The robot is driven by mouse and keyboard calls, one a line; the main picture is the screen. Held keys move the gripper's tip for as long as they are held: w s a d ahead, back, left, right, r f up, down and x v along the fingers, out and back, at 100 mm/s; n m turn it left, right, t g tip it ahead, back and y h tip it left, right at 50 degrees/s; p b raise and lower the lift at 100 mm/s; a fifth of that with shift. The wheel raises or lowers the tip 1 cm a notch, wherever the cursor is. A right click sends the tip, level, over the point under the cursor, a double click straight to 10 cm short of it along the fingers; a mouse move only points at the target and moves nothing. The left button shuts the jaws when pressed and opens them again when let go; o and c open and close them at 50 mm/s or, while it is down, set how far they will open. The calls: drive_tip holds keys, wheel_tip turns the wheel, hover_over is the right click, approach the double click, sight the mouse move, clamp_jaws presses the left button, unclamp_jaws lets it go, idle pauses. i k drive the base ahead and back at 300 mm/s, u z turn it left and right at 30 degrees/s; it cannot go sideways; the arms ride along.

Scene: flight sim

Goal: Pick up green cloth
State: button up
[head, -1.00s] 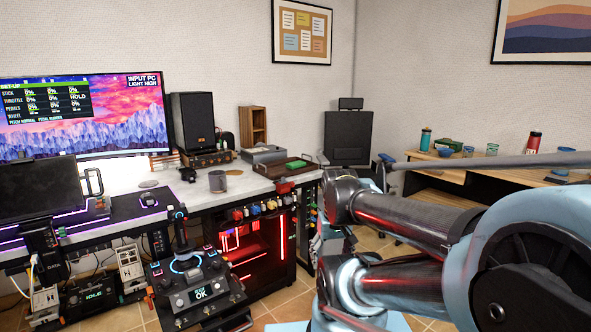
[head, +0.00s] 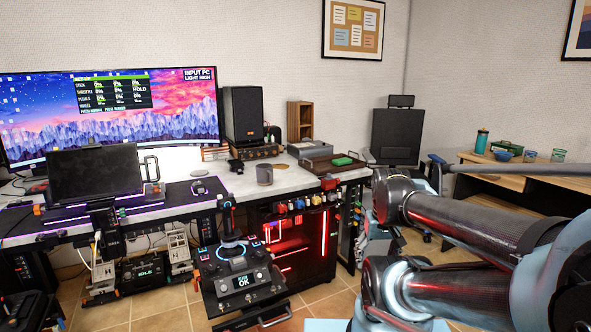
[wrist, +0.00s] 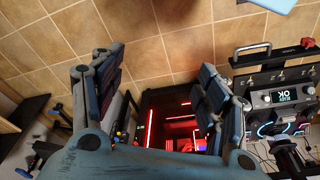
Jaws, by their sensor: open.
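A small folded green cloth (head: 342,160) lies in a dark brown tray (head: 322,167) at the right end of the desk in the head view. My gripper (wrist: 155,85) shows in the wrist view with its two fingers spread wide apart and nothing between them. It points down toward the tiled floor and the red-lit PC case. The green cloth is not in the wrist view. In the head view my arm fills the lower right, and the gripper itself cannot be made out.
A flight stick unit (head: 238,250) juts out in front of the desk. A black chair (head: 396,135) stands behind the desk's right end. A wooden side table (head: 515,180) holds a teal bottle and bowls.

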sight(340, 161)
drive_tip(key=z, duration=0.55)
drive_tip(key=i, duration=1.9)
drive_tip(key=u, duration=0.4)
